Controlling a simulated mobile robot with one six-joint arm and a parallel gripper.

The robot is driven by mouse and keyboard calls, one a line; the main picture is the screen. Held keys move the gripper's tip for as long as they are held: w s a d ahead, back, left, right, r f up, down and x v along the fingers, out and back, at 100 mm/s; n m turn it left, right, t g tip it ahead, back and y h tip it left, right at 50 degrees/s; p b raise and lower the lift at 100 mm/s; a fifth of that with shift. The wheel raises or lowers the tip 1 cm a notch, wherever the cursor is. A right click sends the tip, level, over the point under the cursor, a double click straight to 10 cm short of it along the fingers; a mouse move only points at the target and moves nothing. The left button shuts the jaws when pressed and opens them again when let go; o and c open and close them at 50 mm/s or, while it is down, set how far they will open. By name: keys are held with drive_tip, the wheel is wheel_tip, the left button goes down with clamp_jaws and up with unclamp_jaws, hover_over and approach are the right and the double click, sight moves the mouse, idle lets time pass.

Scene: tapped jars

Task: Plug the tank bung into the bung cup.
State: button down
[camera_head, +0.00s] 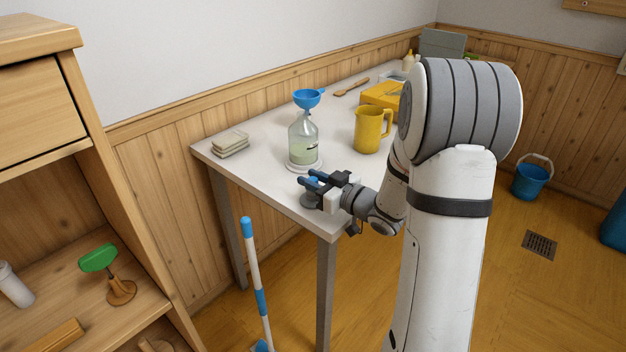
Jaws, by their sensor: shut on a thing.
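My gripper (309,182), with blue-tipped fingers, is over the front edge of the white table. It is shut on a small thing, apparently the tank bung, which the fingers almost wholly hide. A small round grey piece (308,201) shows just below the fingers, at the table's front edge. It looks like the bung cup, but it is partly covered and too small to be sure. I cannot tell whether the held thing is inside it, touching it or above it.
A clear jar (303,145) with a blue funnel (307,98) stands on a white round base close behind my gripper. A yellow jug (371,130) stands to its right, a stack of coasters (230,143) to its left. A blue-and-white pole (254,275) stands before the table (262,192).

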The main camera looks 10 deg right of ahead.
drive_tip(key=shift+f, duration=0.1)
idle(0.3)
drive_tip(key=c, duration=1.1)
unclamp_jaws()
drive_tip(key=shift+o, duration=0.7)
drive_tip(key=shift+o, duration=0.8)
drive_tip(key=shift+s, duration=0.1)
drive_tip(key=shift+v, duration=2.1)
drive_tip(key=v, duration=0.7)
drive_tip(key=shift+s+d+p, duration=0.25)
drive_tip(key=shift+s+p, duration=0.1)
drive_tip(key=shift+p, duration=0.05)
